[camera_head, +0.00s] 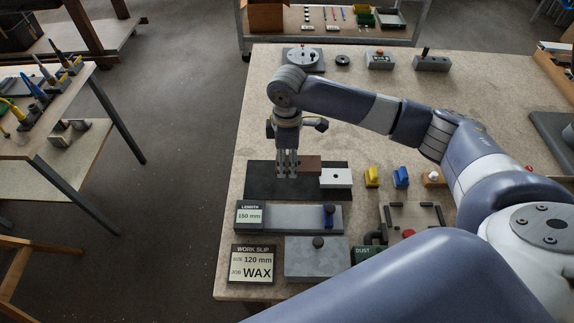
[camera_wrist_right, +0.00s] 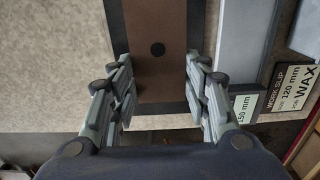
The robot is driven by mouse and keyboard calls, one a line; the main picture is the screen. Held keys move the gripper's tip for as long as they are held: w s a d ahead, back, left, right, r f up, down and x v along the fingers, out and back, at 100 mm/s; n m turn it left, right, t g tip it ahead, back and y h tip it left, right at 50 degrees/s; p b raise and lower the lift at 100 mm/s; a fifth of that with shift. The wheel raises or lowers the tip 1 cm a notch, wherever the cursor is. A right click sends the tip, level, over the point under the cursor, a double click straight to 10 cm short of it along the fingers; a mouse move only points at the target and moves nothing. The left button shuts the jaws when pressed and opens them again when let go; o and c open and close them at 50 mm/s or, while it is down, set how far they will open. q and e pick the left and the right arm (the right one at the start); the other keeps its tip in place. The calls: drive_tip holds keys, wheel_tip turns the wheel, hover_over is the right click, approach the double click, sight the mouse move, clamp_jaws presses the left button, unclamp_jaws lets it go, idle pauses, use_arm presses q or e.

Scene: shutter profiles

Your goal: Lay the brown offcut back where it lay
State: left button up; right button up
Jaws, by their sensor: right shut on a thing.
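The brown offcut (camera_head: 310,163) is at the dark mat (camera_head: 262,187) near the left of the bench. My right gripper (camera_head: 287,173) points down with its fingers at the offcut's left part. In the right wrist view the brown offcut (camera_wrist_right: 158,85), with a black dot on it, lies between the fingertips, and the right gripper (camera_wrist_right: 157,75) is shut on its two sides. Whether the offcut touches the mat I cannot tell. My left gripper is not in view.
A pale grey block (camera_head: 335,178) stands right beside the brown offcut. A length gauge (camera_head: 290,217) reading 150 mm lies in front of the mat, with a work slip (camera_head: 253,264) nearer. Yellow (camera_head: 371,177) and blue (camera_head: 401,178) pieces stand to the right.

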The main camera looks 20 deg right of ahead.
sight(287, 163)
wheel_tip(287, 163, down, 3)
drive_tip(key=shift+d+r+p, duration=0.1)
drive_tip(key=shift+r+p, duration=0.1)
drive_tip(key=shift+p, duration=0.1)
drive_tip(key=shift+f, duration=0.45)
drive_tip(key=shift+f, duration=0.1)
drive_tip(key=shift+f, duration=0.1)
drive_tip(key=o, duration=1.2)
drive_tip(key=shift+c, duration=0.2)
wheel_tip(287, 163, up, 12)
drive_tip(key=b, duration=0.2)
drive_tip(key=shift+r+b, duration=0.25)
drive_tip(key=shift+b, duration=0.15)
